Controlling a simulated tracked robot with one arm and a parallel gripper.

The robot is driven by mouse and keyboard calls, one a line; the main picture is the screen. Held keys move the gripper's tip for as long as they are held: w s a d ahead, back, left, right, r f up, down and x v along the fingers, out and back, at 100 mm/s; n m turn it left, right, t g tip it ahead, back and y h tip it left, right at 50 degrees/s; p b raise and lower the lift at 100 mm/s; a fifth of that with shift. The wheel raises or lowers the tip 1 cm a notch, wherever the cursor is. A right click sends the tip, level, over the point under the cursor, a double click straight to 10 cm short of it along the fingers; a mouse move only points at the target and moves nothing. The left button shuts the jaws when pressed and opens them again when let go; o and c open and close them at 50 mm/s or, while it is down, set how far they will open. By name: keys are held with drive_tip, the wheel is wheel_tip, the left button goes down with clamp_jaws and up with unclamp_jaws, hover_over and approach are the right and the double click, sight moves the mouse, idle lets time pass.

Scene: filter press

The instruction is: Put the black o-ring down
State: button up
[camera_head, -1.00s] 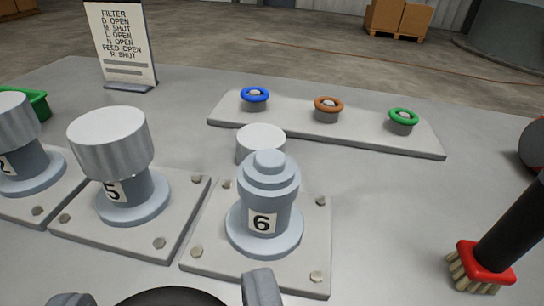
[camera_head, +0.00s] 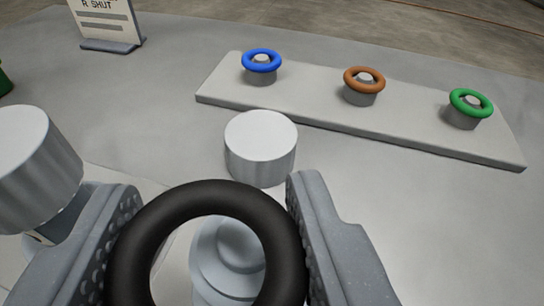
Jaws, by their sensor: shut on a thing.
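The black o-ring (camera_head: 210,197) is held between the two fingers of my gripper (camera_head: 208,235), at the bottom of the view. The gripper is shut on it. The ring is in front of the stepped grey fitting (camera_head: 235,258), which shows through the ring's opening. I cannot tell the ring's height above the fitting. The lower part of the ring is cut off by the frame.
A loose round cap (camera_head: 261,145) stands on the table just behind the fitting. A capped fitting (camera_head: 35,165) is at the left. A pale board (camera_head: 310,105) behind carries blue (camera_head: 262,54), brown (camera_head: 378,75) and green (camera_head: 484,94) rings on pegs. The table at right is clear.

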sight(248, 260)
drive_tip(key=shift+w+d+f, duration=0.1)
drive_tip(key=shift+w+d, duration=0.05)
drive_tip(key=shift+w, duration=0.35)
drive_tip(key=shift+w+d, duration=0.15)
drive_tip(key=shift+w, duration=0.3)
drive_tip(key=shift+w+d+f, duration=0.1)
drive_tip(key=shift+w+f, duration=0.1)
drive_tip(key=shift+f, duration=1.35)
drive_tip(key=shift+f, duration=0.1)
drive_tip(key=o, duration=0.9)
drive_tip(key=shift+o, duration=0.2)
drive_tip(key=shift+f+b, duration=0.15)
drive_tip(key=shift+b, duration=0.2)
drive_tip(key=p+v, duration=0.1)
drive_tip(key=v, duration=1.3)
drive_tip(key=shift+f, duration=0.2)
drive_tip(key=shift+d, duration=0.1)
